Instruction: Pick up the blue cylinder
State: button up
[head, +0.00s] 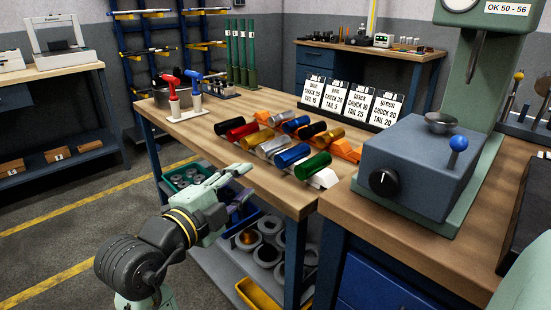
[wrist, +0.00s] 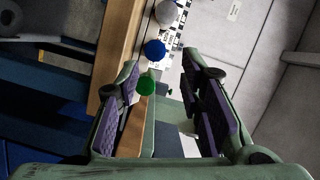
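A blue cylinder (head: 291,155) lies on its side on a light rest near the front of the wooden table, between a silver cylinder (head: 272,147) and a green cylinder (head: 312,166). A second blue cylinder (head: 295,124) lies in the back row. My gripper (head: 243,185) is at the table's left front edge, left of the front blue cylinder and apart from it. In the wrist view my gripper (wrist: 158,92) has its purple-padded fingers wide apart and nothing held. A blue round end (wrist: 154,50) shows beyond the fingertips, with a green one (wrist: 146,85) nearer.
Red (head: 241,130), gold (head: 257,138) and black (head: 226,124) cylinders lie to the left. Label cards (head: 350,104) stand behind the cylinders. A grey-blue machine (head: 415,165) is at right. Red (head: 173,95) and blue (head: 195,88) handled tools stand at the back left.

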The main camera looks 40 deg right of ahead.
send_near(280, 162)
jog(key=w+d, duration=0.2)
jog(key=d, duration=0.1)
jog(key=d+p, duration=0.1)
jog(key=d, duration=0.1)
jog(key=d+p, duration=0.1)
jog(key=shift+w+d+f, duration=0.2)
jog(key=shift+w+d, duration=0.05)
jog(key=shift+d, duration=0.1)
jog(key=shift+w+d+f+p, duration=0.1)
jog(key=shift+w+d+p, duration=0.2)
jog(key=shift+d, duration=0.2)
jog(key=shift+s, duration=0.1)
jog(key=shift+c, duration=0.4)
grip_shut()
